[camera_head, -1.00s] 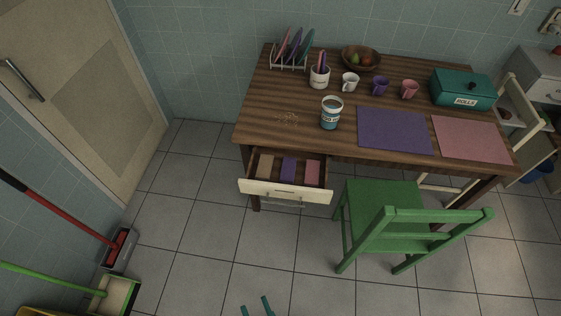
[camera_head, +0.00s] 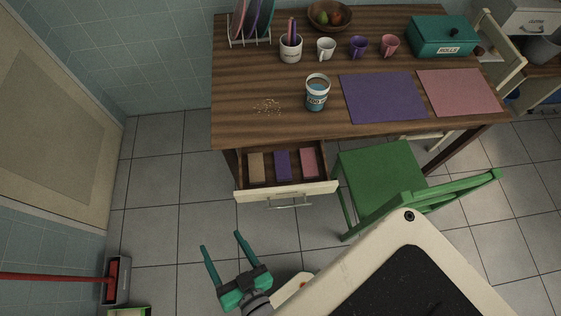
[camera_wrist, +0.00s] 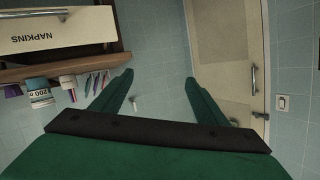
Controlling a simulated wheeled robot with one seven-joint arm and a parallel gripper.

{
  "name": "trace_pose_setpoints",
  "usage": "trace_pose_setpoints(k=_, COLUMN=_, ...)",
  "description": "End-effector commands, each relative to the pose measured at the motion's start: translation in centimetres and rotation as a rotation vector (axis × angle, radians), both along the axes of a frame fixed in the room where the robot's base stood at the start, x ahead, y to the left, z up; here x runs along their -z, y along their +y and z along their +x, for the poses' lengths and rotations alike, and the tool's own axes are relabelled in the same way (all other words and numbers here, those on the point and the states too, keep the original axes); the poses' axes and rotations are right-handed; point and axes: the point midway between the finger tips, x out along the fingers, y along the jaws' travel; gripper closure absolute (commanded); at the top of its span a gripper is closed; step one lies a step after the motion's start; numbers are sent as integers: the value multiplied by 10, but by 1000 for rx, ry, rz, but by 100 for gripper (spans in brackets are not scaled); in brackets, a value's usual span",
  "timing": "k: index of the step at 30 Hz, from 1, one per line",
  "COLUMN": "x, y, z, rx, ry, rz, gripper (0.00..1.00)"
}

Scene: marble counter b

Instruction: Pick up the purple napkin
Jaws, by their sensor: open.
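The purple napkin (camera_head: 283,165) lies folded in the open drawer (camera_head: 287,192) under the wooden table, between a tan napkin (camera_head: 256,167) and a pink napkin (camera_head: 309,162). My gripper (camera_head: 220,241) is green, open and empty, in front of the drawer and to its left in the head view. In the wrist view my gripper (camera_wrist: 158,88) has its fingers spread with nothing between them. The drawer front, labelled NAPKINS, shows upside down in the wrist view (camera_wrist: 55,30); the napkins inside are hidden there.
The table (camera_head: 240,110) holds a blue-and-white can (camera_head: 317,92), crumbs (camera_head: 267,107), mugs, a dish rack, a fruit bowl, a green box (camera_head: 442,38) and two placemats. A green chair (camera_head: 380,175) stands right of the drawer. Open tiled floor lies left of the drawer.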

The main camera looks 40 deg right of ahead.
Motion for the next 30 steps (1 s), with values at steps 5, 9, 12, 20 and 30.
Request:
trace_pose_setpoints(k=5, x=6, y=26, z=74, rx=39, ry=-11, rz=214, gripper=33)
trace_pose_setpoints(k=9, x=1, y=42, z=131, rx=28, ry=-17, rz=356, gripper=33)
trace_pose_setpoints(k=12, x=-9, y=51, z=171, rx=3, ry=-17, rz=440, gripper=33)
trace_pose_setpoints(k=20, x=-42, y=60, z=262, rx=-107, ry=10, rz=571, gripper=33)
trace_pose_setpoints(k=30, x=-67, y=38, z=333, rx=-254, ry=168, rz=565, gripper=33)
